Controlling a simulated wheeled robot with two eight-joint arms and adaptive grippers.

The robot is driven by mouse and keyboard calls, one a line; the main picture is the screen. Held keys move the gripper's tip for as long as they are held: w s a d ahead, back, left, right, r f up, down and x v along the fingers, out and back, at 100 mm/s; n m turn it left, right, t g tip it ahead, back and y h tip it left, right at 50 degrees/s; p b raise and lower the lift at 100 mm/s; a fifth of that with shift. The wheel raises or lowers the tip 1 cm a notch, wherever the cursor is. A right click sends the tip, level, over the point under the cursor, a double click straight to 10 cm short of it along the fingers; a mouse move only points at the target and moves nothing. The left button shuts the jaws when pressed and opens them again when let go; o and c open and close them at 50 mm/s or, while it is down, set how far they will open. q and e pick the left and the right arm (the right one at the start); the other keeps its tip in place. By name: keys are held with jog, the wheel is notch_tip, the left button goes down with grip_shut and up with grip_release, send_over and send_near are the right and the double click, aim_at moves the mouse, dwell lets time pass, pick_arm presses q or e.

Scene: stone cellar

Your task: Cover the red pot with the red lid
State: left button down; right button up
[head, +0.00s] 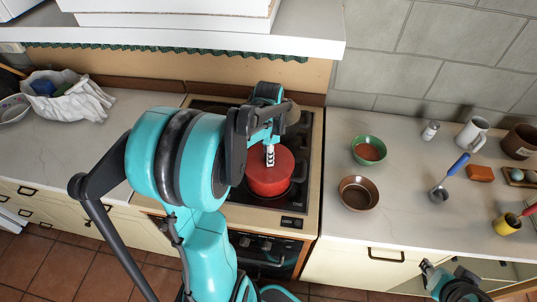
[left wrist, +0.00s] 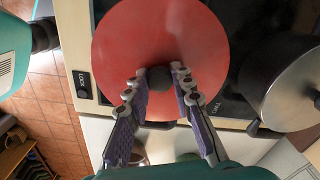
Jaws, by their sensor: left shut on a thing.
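The red lid (left wrist: 158,32) fills the middle of the left wrist view, with its dark knob (left wrist: 159,79) between my left fingertips. My left gripper (head: 269,158) is shut on this knob from above. In the head view the red pot (head: 268,188) is on the stove, directly under the lid (head: 283,163). The lid looks level and is on the pot or just above its rim; I cannot tell whether they touch. My arm hides part of the pot's left side. My right gripper (head: 429,268) is low at the right, away from the counter objects; its fingers are too small to read.
A lidded grey pan (left wrist: 285,88) stands on the stove (head: 292,200) beside the red lid. On the right counter are a green bowl (head: 369,150), a brown bowl (head: 358,193), a ladle (head: 440,192) and mugs. A white shelf (head: 200,38) hangs above.

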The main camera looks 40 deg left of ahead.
pick_arm(q)
jog(key=c, duration=1.2)
grip_release()
jog(key=shift+r, duration=0.15)
notch_tip(320, 180, up, 12)
jog(key=shift+f, duration=0.1)
